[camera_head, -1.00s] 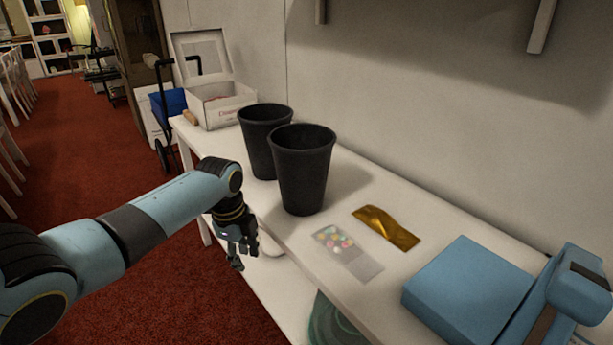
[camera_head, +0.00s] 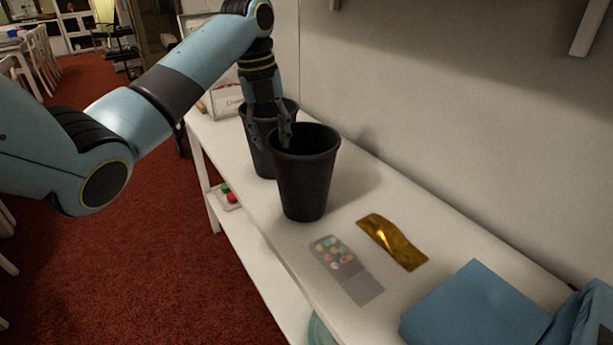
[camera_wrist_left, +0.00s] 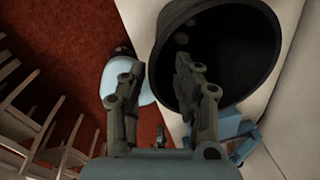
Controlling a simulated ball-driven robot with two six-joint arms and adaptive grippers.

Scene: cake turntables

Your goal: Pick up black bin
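Two black bins stand upright on the white table: a front one (camera_head: 305,180) and one behind it to the left (camera_head: 258,158). My left gripper (camera_head: 271,142) points down from above with its fingers spread. In the head view it overlaps the rear bin and reaches the near bin's left rim. In the left wrist view, one finger of the gripper (camera_wrist_left: 157,75) is over the dark opening of a bin (camera_wrist_left: 240,55) and the other is outside its rim. Whether either finger touches the bin cannot be told. The right gripper is not in view.
A gold packet (camera_head: 392,242) and a clear pack of colored sweets (camera_head: 345,268) lie right of the bins. A blue box (camera_head: 475,312) is at lower right. A white box (camera_head: 228,100) stands behind the bins. A lower shelf holds red and green items (camera_head: 229,194).

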